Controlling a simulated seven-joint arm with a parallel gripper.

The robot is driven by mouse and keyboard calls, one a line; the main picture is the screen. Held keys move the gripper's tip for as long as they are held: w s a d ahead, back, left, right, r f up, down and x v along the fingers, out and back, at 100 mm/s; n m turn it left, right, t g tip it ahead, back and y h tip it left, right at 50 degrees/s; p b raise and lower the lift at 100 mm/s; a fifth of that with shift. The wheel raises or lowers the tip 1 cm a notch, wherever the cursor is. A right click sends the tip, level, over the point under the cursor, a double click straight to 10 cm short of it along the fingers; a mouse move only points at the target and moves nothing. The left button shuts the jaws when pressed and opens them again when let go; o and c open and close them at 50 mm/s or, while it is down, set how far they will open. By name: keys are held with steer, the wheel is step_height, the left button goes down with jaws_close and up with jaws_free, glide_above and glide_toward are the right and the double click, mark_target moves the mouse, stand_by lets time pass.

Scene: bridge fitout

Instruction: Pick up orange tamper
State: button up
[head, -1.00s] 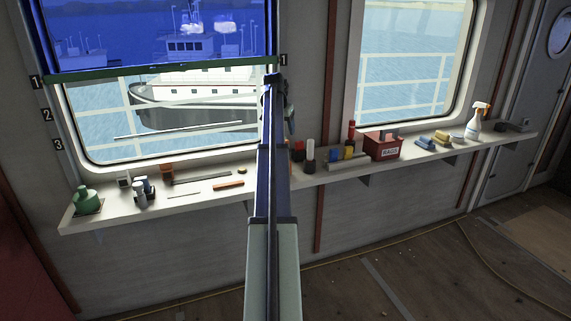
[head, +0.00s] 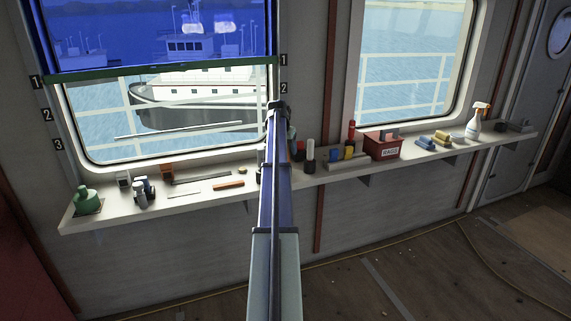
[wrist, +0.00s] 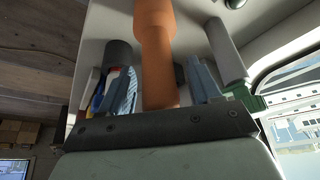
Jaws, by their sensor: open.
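The orange tamper (wrist: 157,55) shows in the wrist view as a long orange shaft with a wider end at the top of the picture. My gripper (wrist: 162,76) is open, with one finger on each side of the tamper. The tamper lies between the fingers in this view; I cannot tell whether either touches it. In the head view my own arm stands in front of the shelf and hides my fingertips. A small orange-red patch (head: 299,150) shows just right of the arm; I cannot tell if it is the tamper.
The narrow window shelf (head: 105,209) is crowded. A black-and-red cylinder (head: 309,153), a red rags box (head: 383,147) and a spray bottle (head: 476,122) stand to the right. A green container (head: 87,202) stands at the left end. A grey cylinder (wrist: 226,48) is near the fingers.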

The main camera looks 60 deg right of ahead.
steer(key=shift+f, duration=0.1)
steer(key=shift+c, duration=0.4)
jaws_close()
stand_by(0.3)
